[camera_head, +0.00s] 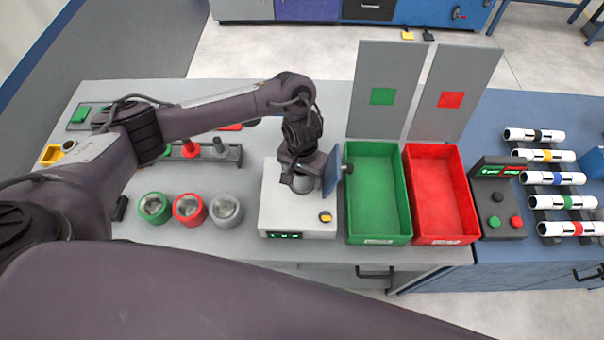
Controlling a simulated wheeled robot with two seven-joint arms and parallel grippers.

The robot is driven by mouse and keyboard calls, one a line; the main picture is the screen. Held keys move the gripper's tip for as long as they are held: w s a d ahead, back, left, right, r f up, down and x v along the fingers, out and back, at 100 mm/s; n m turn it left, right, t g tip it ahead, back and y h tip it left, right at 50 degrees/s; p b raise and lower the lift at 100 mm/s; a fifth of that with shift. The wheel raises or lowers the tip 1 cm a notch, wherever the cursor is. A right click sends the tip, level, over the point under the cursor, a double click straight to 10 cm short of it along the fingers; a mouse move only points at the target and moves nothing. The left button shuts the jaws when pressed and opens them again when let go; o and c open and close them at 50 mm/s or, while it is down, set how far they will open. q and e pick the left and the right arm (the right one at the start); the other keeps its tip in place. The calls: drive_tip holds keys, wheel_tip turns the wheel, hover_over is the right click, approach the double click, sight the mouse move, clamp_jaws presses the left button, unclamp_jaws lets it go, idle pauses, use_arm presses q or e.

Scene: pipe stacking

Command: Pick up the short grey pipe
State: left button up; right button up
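A short grey round piece with an open, shiny top (225,210), which looks like the short grey pipe, stands on the grey table. It is at the right end of a row with a red one (190,210) and a green one (154,208). My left arm reaches over the table, and its gripper (303,186) points down over a white box (282,222) with a green display, to the right of the grey piece and apart from it. The fingers are largely hidden by the wrist, so their opening and any hold do not show. My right gripper is out of view.
A dark rack (232,155) with upright green, red and grey pegs stands behind the row. A green bin (376,195) and a red bin (440,195) stand right of the white box. Banded white tubes (560,178) lie on the blue table at right.

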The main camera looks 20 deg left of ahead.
use_arm(q)
drive_tip(key=c, duration=1)
drive_tip(key=shift+c, duration=0.2)
wheel_tip(320, 180, up, 20)
drive_tip(key=p, duration=0.4)
